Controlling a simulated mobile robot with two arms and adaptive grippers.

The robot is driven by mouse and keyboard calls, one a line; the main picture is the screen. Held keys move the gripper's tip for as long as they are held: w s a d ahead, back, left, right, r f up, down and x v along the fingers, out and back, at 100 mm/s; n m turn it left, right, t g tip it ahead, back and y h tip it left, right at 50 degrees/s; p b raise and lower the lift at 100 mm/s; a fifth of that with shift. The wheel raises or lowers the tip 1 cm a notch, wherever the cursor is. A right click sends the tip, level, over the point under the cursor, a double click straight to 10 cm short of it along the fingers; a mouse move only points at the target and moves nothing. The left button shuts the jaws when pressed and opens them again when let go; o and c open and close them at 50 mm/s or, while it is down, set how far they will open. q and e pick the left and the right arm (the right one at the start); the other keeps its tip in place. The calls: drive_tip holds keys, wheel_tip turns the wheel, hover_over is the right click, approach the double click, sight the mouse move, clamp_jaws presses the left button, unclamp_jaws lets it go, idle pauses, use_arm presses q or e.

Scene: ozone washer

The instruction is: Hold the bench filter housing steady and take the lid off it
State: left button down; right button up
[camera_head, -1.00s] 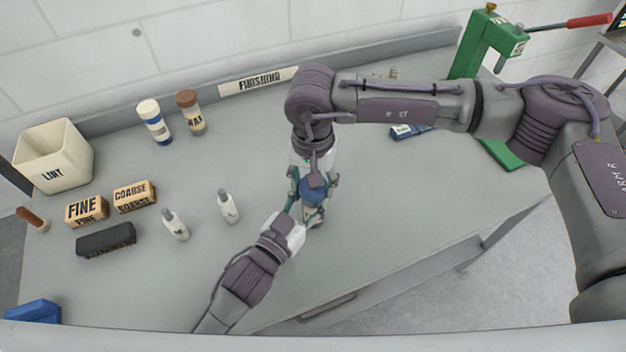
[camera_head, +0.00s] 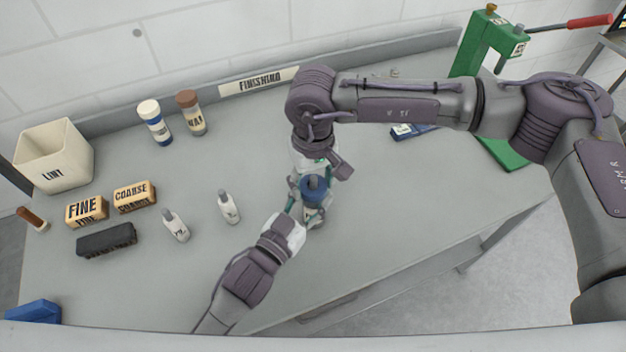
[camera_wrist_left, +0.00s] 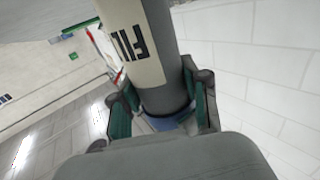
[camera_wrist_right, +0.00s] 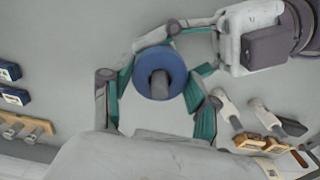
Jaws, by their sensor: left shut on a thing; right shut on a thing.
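The filter housing (camera_head: 312,215) stands upright near the front of the bench, with a blue lid (camera_head: 314,188) on top. In the left wrist view its grey body (camera_wrist_left: 160,97) carries a cream label, partly cut off. My left gripper (camera_wrist_left: 163,110) is shut around the body, a finger on each side. My right gripper (camera_wrist_right: 156,90) comes from above and is shut on the lid, which shows round with a grey central knob (camera_wrist_right: 159,84) in the right wrist view. The lid appears seated on the body; the joint is mostly hidden by fingers.
Sanding blocks (camera_head: 87,209), a lint bin (camera_head: 55,156) and two jars (camera_head: 154,122) (camera_head: 190,112) are farther left. A green press (camera_head: 480,45) stands at the right.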

use_arm(q)
drive_tip(key=shift+f, duration=0.1)
use_arm(e)
drive_tip(key=shift+r, duration=0.2)
drive_tip(key=shift+r, duration=0.9)
drive_tip(key=shift+r, duration=0.1)
drive_tip(key=shift+r, duration=1.9)
use_arm(q)
drive_tip(key=shift+c, duration=2.4)
unclamp_jaws()
